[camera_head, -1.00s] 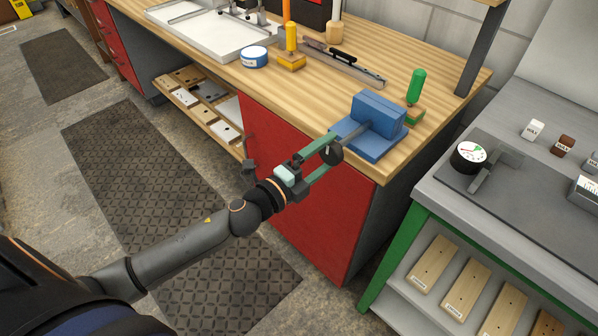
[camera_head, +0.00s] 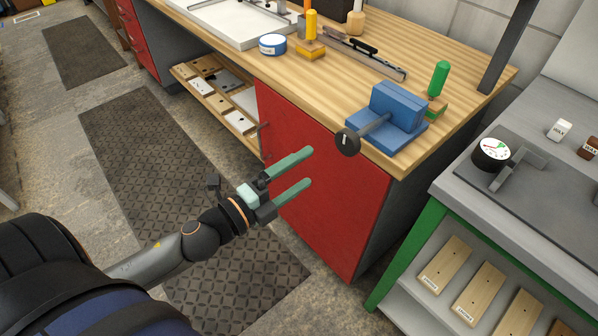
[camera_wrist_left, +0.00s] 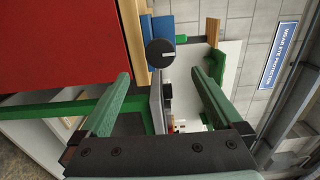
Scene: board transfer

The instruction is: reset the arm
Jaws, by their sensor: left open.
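My left gripper (camera_head: 311,166) is open and empty, with two green fingers spread apart. It hangs in the air in front of the red cabinet door, to the left of and below the blue vise's black knob (camera_head: 347,142), apart from it. The blue vise (camera_head: 396,105) stands at the front right corner of the wooden workbench. In the left wrist view, both green fingers (camera_wrist_left: 160,92) frame the vise knob (camera_wrist_left: 160,52) further ahead, with nothing between them. My right gripper is in neither view.
The wooden workbench (camera_head: 330,72) has a red cabinet (camera_head: 330,205) below. On it are a blue-and-white tin (camera_head: 272,45), a green-handled tool (camera_head: 438,80) and a white tray (camera_head: 230,22). A grey bench (camera_head: 465,195) with a dial gauge (camera_head: 492,153) stands at right. Dark mats (camera_head: 150,170) cover the floor.

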